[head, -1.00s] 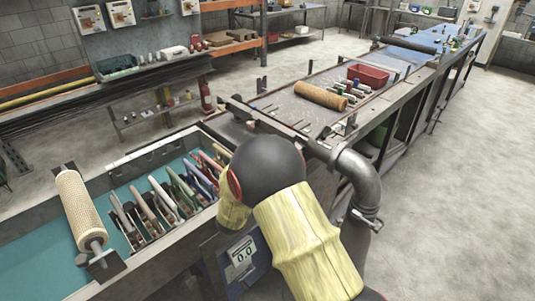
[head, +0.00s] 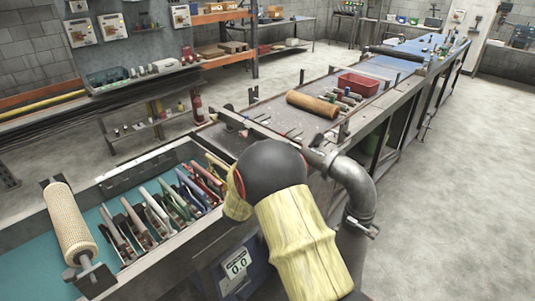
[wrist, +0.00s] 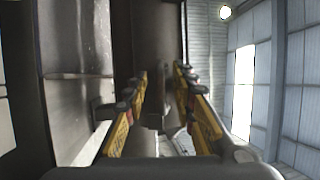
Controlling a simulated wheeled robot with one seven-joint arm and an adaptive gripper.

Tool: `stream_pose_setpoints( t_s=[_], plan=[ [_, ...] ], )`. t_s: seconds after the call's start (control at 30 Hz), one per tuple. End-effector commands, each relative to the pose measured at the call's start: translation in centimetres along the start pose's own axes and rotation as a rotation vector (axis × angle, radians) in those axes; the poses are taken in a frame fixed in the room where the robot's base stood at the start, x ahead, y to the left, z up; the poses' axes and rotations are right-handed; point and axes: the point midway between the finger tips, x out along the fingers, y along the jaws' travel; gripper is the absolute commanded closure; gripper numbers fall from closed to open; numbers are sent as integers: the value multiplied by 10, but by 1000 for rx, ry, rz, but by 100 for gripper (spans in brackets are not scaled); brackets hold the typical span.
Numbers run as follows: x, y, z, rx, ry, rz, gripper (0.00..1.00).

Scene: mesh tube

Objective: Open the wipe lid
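I cannot make out the wipe lid for certain in either view. In the wrist view, my gripper (wrist: 161,74) has its two yellow-and-black fingers apart, with a clear gap between them. A dark upright surface (wrist: 157,40) stands beyond the fingertips, and a small pale part shows low between the fingers. I cannot tell whether the fingers touch anything. In the head view, my yellow-sleeved arm with its dark round joint fills the lower middle and hides the gripper.
A bench with a teal tray (head: 112,211) holds several pliers-like tools (head: 160,213) and a mesh roller (head: 70,222). Behind my arm are a grey bent pipe (head: 356,185), a tan roll (head: 313,104) and a red bin (head: 358,85). The floor at right (head: 455,190) is clear.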

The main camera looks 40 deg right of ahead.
Motion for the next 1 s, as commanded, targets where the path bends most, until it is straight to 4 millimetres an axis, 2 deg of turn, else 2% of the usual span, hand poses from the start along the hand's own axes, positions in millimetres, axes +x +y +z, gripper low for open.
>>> stream_pose_setpoints(
  t_s=[0.07, 0.53, 1.0],
  plan=[
    [0, 0, 0, 0, 0, 0, 74],
    [-1, 1, 0, -1, -1, 2, 100],
    [-2, 4, 0, -4, -1, 6, 100]
  ],
)
